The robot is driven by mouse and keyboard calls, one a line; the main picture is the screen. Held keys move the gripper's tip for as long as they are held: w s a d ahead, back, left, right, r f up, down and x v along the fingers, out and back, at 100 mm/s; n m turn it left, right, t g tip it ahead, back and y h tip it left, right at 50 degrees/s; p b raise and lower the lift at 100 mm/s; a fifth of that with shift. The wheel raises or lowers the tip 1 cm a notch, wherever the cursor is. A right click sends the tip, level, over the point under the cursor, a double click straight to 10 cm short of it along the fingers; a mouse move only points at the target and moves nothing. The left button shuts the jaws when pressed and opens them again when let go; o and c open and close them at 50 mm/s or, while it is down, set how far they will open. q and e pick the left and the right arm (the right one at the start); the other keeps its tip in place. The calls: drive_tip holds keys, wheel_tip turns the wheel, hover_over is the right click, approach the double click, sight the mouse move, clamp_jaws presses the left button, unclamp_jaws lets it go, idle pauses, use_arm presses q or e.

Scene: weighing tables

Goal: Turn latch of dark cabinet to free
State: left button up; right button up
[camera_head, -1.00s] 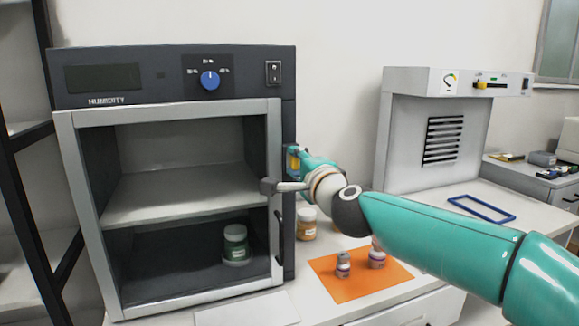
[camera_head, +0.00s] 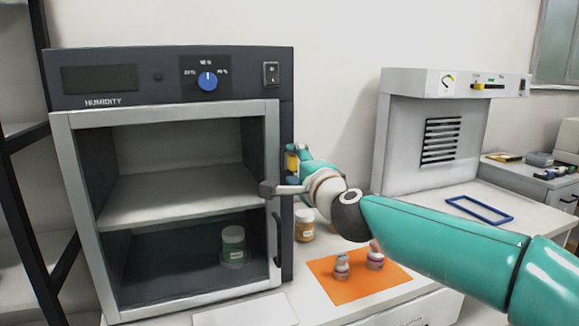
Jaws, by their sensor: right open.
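The dark cabinet (camera_head: 170,75), marked HUMIDITY, stands at the left with its grey-framed door against its front. The latch (camera_head: 268,189) is a grey piece on the door's right edge, with a lever pointing right, roughly level. My right gripper (camera_head: 293,161) is open beside the cabinet's right side, just above and behind the lever. The lever's right end overlaps my wrist in the picture, and I cannot tell whether they touch. My fingertips are partly hidden. My left gripper is not in view.
A dark door handle (camera_head: 278,239) hangs below the latch. A green-labelled jar (camera_head: 233,241) stands inside the cabinet. An orange-labelled jar (camera_head: 304,226) stands beside it, near an orange mat (camera_head: 350,289) with small bottles. A white device (camera_head: 440,85) stands at the right.

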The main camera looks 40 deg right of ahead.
drive_tip(key=v, duration=1.1)
drive_tip(key=shift+s+a, duration=0.15)
